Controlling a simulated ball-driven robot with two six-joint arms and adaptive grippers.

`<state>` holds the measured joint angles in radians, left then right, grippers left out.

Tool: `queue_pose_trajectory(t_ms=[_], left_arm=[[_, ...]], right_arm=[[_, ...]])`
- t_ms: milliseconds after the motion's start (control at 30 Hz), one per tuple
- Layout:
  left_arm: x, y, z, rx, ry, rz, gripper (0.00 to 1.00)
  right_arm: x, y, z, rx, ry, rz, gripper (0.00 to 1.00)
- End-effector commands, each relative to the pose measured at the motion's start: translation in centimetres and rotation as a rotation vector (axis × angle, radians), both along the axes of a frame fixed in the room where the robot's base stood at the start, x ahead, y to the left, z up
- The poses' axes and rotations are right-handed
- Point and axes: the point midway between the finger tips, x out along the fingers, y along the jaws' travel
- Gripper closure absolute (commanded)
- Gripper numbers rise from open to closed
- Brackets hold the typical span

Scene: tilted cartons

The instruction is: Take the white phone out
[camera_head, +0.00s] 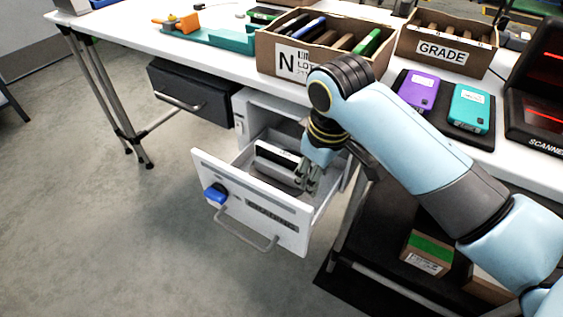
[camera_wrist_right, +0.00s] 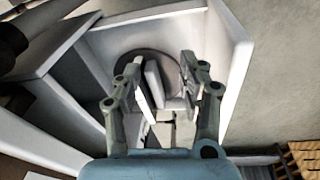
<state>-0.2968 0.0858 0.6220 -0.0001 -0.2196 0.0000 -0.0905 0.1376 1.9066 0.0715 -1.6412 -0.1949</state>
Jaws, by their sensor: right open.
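A white drawer (camera_head: 250,199) stands open under the table. Inside it is a white, slab-like thing with a dark band (camera_head: 276,158), which looks like the white phone; I cannot be sure. My right gripper (camera_head: 307,183) points down into the drawer, to the right of that thing. In the right wrist view the gripper (camera_wrist_right: 167,92) has its fingers apart. A pale upright slab (camera_wrist_right: 155,84) shows between them, apart from at least the right finger; contact with the left finger is unclear. A dark round shape surrounds it on the drawer floor. My left gripper is not in view.
A blue padlock-like piece (camera_head: 215,193) sits on the drawer front. Above, the table bears a carton marked N LOT (camera_head: 292,61) with several phones, a GRADE carton (camera_head: 441,51), a purple phone (camera_head: 419,91), a teal phone (camera_head: 469,108) and a scanner (camera_head: 540,95).

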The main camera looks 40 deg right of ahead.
Motion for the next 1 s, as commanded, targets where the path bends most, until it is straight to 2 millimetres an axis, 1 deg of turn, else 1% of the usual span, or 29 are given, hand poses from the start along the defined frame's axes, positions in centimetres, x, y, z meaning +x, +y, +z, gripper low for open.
queue_pose_trajectory(t_ms=[33,300,400,500,567,633,900,1000], left_arm=[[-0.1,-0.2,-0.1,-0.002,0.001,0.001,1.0],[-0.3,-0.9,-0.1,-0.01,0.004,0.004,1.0],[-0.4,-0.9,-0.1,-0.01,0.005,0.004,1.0],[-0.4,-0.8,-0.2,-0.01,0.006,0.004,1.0],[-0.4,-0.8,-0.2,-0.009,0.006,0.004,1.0],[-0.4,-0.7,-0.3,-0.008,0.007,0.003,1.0],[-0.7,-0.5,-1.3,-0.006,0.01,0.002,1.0],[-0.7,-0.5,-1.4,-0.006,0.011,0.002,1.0]], right_arm=[[1.5,-0.2,0.6,0.0,0.009,0.014,0.59],[9.0,-1.2,2.5,0.018,0.092,0.094,0.59],[11.5,-1.5,3.6,0.031,0.12,0.122,0.59],[13.1,-1.7,4.5,0.042,0.14,0.143,0.59],[13.6,-1.8,4.7,0.047,0.148,0.15,0.59],[13.9,-1.8,4.4,0.05,0.154,0.155,0.59],[13.8,-1.8,0.1,0.052,0.157,0.156,0.59],[13.8,-1.8,-0.6,0.051,0.156,0.156,0.59]])
